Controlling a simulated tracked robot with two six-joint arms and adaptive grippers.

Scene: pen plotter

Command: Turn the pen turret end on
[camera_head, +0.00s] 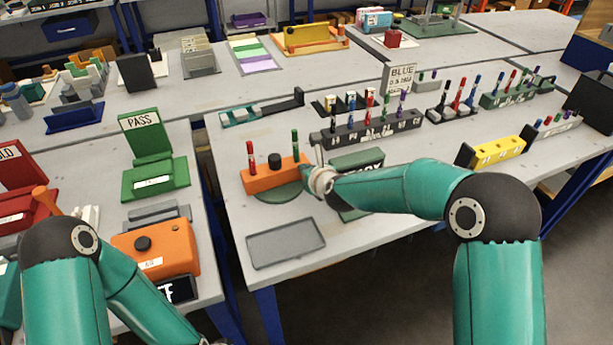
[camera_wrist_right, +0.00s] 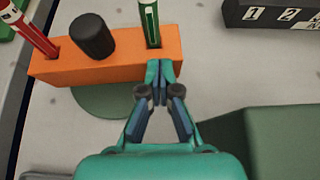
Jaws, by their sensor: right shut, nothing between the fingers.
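The pen turret (camera_head: 262,181) is an orange bar on a round green base (camera_head: 281,194), near the front left of the middle table. It carries a red pen (camera_head: 251,158), a black knob (camera_head: 274,160) and a green pen (camera_head: 295,146). The orange bar lies crosswise in the right wrist view (camera_wrist_right: 110,66). My right gripper (camera_wrist_right: 157,88) is shut and empty, its fingertips at the bar's near face, just below the green pen; I cannot tell whether they press on it. In the head view my forearm hides part of this gripper.
A grey tray (camera_head: 286,243) lies in front of the turret. A dark green box (camera_head: 357,160) stands right of it, partly behind my arm. A dark numbered pen rack (camera_head: 365,127) stands behind. A floor gap separates the left table.

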